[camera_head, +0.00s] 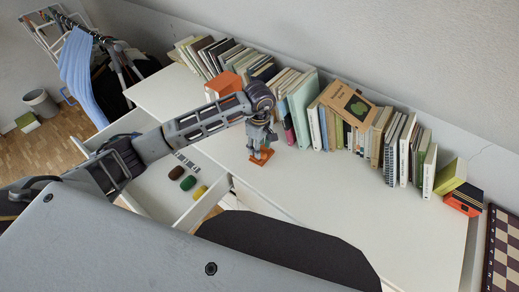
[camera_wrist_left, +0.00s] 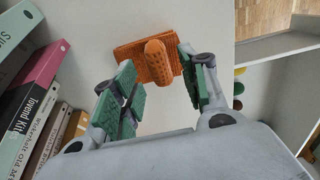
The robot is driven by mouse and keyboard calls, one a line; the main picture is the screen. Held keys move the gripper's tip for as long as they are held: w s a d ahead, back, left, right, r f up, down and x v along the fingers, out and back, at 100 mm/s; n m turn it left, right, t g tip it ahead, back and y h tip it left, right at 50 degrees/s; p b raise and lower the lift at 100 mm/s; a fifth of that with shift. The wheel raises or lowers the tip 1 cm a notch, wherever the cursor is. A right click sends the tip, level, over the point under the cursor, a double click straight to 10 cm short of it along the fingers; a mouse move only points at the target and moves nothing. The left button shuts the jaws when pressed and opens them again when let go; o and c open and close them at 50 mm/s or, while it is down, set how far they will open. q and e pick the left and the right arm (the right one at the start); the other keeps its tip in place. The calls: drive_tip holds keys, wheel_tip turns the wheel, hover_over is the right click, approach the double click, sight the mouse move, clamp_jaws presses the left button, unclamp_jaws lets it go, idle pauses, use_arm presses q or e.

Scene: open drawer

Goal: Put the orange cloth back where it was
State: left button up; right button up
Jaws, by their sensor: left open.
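The orange cloth (camera_head: 261,159) lies on the white desk top close to its front edge, near the open drawer. In the left wrist view the cloth (camera_wrist_left: 157,60) has a flat patterned part and a thick rounded part on top of it. My left gripper (camera_head: 263,145) points down right over the cloth. In the wrist view its two green-padded fingers (camera_wrist_left: 160,82) are apart, on either side of the cloth's near part. I cannot tell whether they touch it. My right gripper is not in view.
The drawer (camera_head: 165,205) is open, with dark red (camera_head: 176,173), green (camera_head: 188,183) and yellow (camera_head: 199,192) items inside. A row of books (camera_head: 300,105) stands along the wall. An orange box (camera_head: 223,84) is behind my arm. A dark chair (camera_head: 290,245) is in front.

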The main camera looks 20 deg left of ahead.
use_arm(q)
wheel_tip(320, 180, up, 5)
drive_tip(key=shift+r, duration=2.4)
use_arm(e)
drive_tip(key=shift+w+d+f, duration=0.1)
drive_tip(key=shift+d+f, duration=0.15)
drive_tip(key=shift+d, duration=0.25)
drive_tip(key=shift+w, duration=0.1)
